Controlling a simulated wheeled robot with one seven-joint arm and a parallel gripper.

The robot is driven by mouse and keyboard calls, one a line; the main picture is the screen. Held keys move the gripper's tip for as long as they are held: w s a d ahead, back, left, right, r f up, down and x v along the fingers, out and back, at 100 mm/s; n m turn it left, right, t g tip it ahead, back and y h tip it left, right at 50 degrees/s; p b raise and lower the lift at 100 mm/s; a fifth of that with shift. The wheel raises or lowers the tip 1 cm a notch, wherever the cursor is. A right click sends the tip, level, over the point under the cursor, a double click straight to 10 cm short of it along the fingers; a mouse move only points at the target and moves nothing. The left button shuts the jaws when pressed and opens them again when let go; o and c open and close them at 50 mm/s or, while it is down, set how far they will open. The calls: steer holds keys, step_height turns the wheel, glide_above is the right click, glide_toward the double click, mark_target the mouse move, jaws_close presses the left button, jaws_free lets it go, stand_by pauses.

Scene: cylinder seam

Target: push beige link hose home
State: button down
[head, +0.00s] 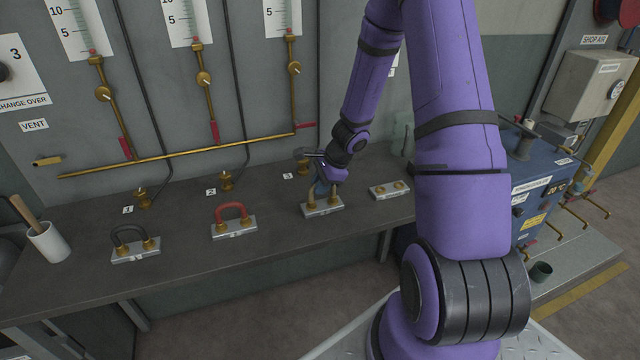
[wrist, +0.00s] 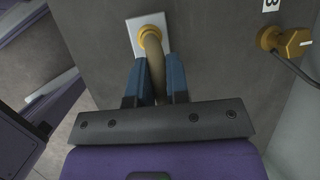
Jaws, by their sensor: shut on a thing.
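The beige link hose (wrist: 155,78) runs between the two blue fingers of my gripper (wrist: 155,82), which are shut on it. Its visible end meets a brass fitting (wrist: 151,37) on a pale block (wrist: 134,34); I cannot tell how deep it sits. In the head view the hose (head: 311,192) stands over the pale block (head: 322,210) at the third place on the bench, and my gripper (head: 319,190) hides much of it. The other end of the hose is hidden in the wrist view.
A black link hose (head: 128,233) and a red link hose (head: 232,209) stand on blocks to the left. An empty block with brass fittings (head: 389,190) lies to the right. A brass valve (wrist: 280,40) stands behind the third place. The bench front (head: 180,272) is clear.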

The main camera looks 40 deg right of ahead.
steer(key=shift+f, duration=0.1)
steer(key=c, duration=1)
jaws_free()
steer(key=v, duration=1)
steer(key=shift+s+d+r, duration=0.15)
steer(key=shift+r, duration=0.2)
steer(key=shift+r, duration=0.1)
